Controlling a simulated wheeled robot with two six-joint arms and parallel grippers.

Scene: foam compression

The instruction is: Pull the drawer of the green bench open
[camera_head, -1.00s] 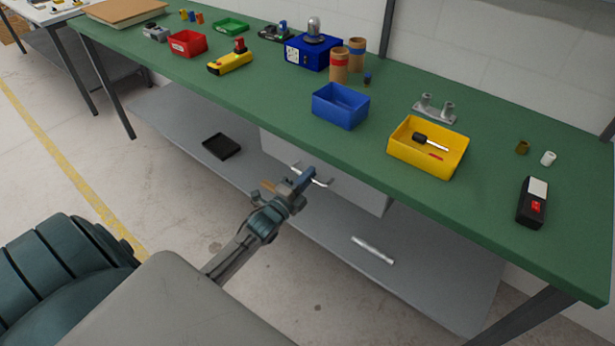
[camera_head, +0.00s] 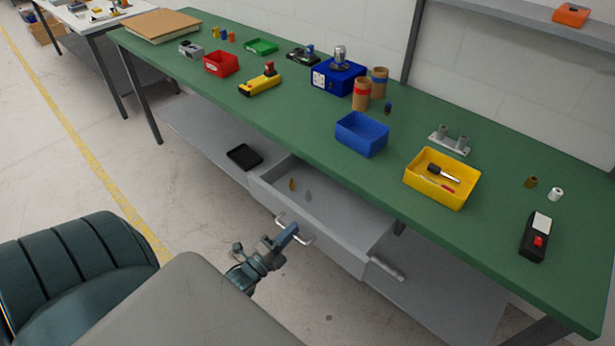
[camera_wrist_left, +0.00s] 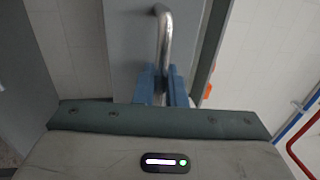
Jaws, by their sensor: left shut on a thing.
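The green bench (camera_head: 300,146) has a grey drawer (camera_head: 322,243) under its top, standing well out from the bench with its inside in view. Two small items, one yellowish and one grey, lie inside it. My left gripper (camera_head: 287,235) is at the front of the drawer, shut on the metal handle (camera_head: 308,240). In the left wrist view the blue fingers (camera_wrist_left: 163,85) are closed around the lower part of the handle bar (camera_wrist_left: 165,38). My right gripper is in neither view.
The bench top holds a blue bin (camera_head: 362,134), a yellow bin (camera_head: 441,179) and several other items. Clear floor (camera_head: 190,213) lies left of the drawer.

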